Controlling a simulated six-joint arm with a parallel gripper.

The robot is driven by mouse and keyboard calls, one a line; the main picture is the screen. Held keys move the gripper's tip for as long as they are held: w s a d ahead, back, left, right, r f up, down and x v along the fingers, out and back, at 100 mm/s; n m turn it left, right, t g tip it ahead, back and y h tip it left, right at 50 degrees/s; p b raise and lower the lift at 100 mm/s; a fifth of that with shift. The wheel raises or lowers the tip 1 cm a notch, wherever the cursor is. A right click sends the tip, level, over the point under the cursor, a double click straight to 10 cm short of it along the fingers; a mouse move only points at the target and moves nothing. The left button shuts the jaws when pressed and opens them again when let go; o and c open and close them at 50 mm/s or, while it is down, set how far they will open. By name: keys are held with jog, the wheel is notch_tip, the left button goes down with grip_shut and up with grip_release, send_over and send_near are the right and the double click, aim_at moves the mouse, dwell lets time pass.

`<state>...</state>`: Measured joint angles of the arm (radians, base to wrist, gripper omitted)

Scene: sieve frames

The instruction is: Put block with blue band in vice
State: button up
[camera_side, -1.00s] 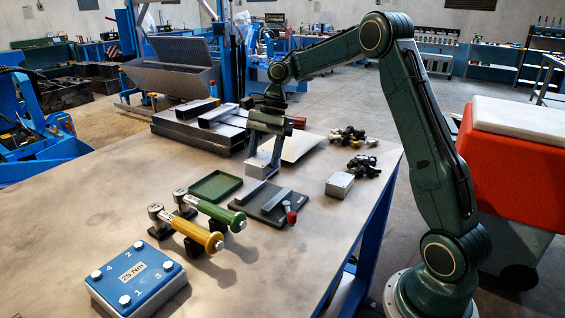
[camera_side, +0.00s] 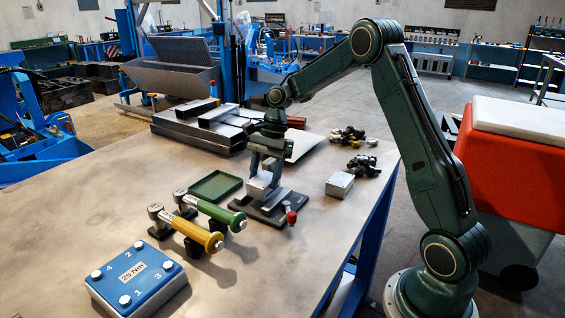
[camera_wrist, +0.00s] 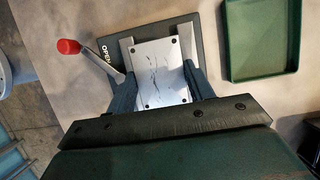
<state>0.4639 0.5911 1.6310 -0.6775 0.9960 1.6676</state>
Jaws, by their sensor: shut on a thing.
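My gripper (camera_side: 264,172) is shut on a silver block (camera_side: 258,186), at the vice. In the wrist view the block (camera_wrist: 160,72) shows a scratched metal top with dark corner dots, between my two dark fingers. No blue band can be made out on it. The vice (camera_side: 268,213) is a dark base plate with grey jaws; in the wrist view a jaw strip (camera_wrist: 127,56) shows beside the block's left side and the block appears between the jaws. I cannot tell whether it rests on the base. The red-knobbed vice lever (camera_wrist: 69,47) is near the word OPEN.
A similar grey block (camera_side: 340,185) stands right of the vice. A green tray (camera_side: 215,186) lies to its left, with green-handled (camera_side: 222,213) and yellow-handled (camera_side: 195,233) tools in front. A blue 25 Nm box (camera_side: 137,278) is at front left. Dark knobs (camera_side: 361,165) lie behind the grey block.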

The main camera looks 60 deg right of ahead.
jog(key=shift+f, duration=1)
jog(key=shift+f, duration=0.15)
jog(key=o, duration=1.3)
jog(key=shift+v, duration=6.1)
